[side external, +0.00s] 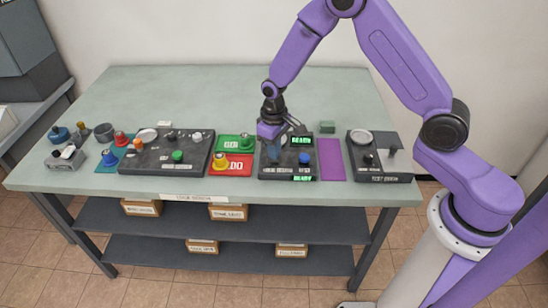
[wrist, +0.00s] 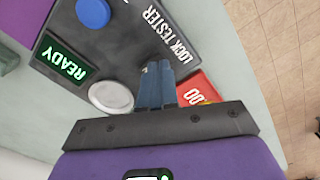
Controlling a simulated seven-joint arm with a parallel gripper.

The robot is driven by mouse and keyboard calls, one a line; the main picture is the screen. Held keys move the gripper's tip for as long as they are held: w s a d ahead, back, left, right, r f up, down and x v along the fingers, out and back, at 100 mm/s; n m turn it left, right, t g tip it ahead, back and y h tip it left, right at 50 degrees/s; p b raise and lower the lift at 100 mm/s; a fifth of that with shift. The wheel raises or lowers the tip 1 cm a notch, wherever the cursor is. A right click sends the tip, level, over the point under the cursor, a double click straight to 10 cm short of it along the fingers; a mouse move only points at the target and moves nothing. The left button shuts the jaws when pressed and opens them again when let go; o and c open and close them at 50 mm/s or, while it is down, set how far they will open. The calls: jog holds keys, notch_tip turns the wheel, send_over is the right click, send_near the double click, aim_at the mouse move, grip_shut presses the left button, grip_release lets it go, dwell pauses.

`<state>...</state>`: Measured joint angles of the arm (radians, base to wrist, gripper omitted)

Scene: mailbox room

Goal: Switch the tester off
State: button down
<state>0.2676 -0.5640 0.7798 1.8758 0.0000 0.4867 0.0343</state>
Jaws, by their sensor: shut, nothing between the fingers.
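The lock tester (side external: 291,168) is a dark box at the middle of the table. Its "LOCK TESTER" label (wrist: 166,34) reads clearly in the wrist view. It carries a blue round knob (side external: 304,158), also in the wrist view (wrist: 93,12), and a lit green READY display (wrist: 65,65). A pale round disc (wrist: 111,97) is near the display. My gripper (side external: 273,157) is shut and empty, pointing down over the tester's left part. Whether it touches is unclear.
A red card (side external: 232,166) with a yellow-based piece and a green card (side external: 235,142) lie left of the tester. A purple strip (side external: 331,160) lies right of it, then another dark box (side external: 378,170). A larger dark panel (side external: 145,158) stands farther left. The table's back is mostly clear.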

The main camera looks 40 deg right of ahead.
jog(key=shift+f, duration=0.65)
dwell(0.3)
jog(key=shift+r, duration=3.55)
